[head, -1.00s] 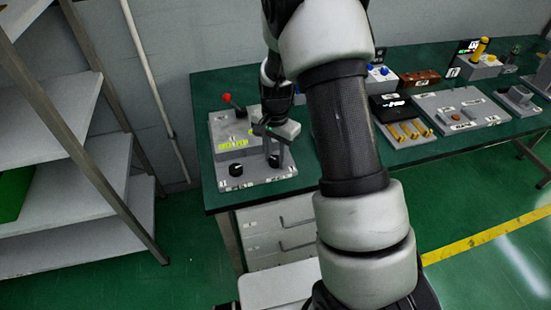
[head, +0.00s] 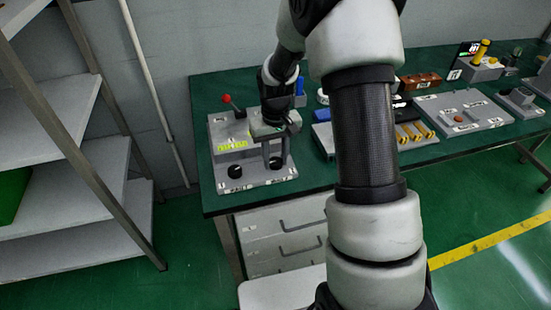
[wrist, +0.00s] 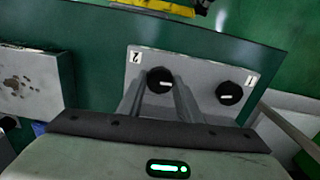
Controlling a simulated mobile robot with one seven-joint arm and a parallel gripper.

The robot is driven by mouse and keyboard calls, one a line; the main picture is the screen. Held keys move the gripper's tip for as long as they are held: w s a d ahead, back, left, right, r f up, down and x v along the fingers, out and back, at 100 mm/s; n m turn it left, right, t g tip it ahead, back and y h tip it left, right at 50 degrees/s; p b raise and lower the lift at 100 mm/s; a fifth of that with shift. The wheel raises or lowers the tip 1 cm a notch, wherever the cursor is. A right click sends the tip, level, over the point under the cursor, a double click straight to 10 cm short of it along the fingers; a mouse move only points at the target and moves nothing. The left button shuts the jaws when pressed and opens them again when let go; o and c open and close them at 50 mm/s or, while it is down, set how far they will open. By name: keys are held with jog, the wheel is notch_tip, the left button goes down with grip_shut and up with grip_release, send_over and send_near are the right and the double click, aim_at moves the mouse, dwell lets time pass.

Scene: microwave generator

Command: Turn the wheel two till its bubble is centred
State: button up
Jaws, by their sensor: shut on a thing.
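Wheel two is a black round knob with a white mark (wrist: 160,80), beside the label "2" on a grey panel (wrist: 195,65) in the wrist view. My gripper (wrist: 160,93) points down with one finger on each side of it and is shut on it. In the head view the gripper (head: 276,158) stands over the right-hand knob (head: 276,163). The other knob, wheel one (wrist: 230,93), is free; it shows at left in the head view (head: 235,171). Yellow-green level vials (head: 232,144) are on the raised block; their bubbles are too small to read.
A red-tipped lever (head: 227,99) rises behind the vials, close to my wrist. Other devices, including one with yellow handles (head: 415,132), stand to the right on the green table (head: 330,180). A shelf rack (head: 90,160) stands at left.

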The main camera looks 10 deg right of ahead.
aim_at(276, 161)
jog(key=n, duration=0.6)
dwell(0.6)
jog(key=o, duration=1)
jog(key=shift+o, duration=0.2)
notch_tip(276, 161, up, 18)
jog(key=p, duration=0.1)
jog(key=shift+f, duration=0.25)
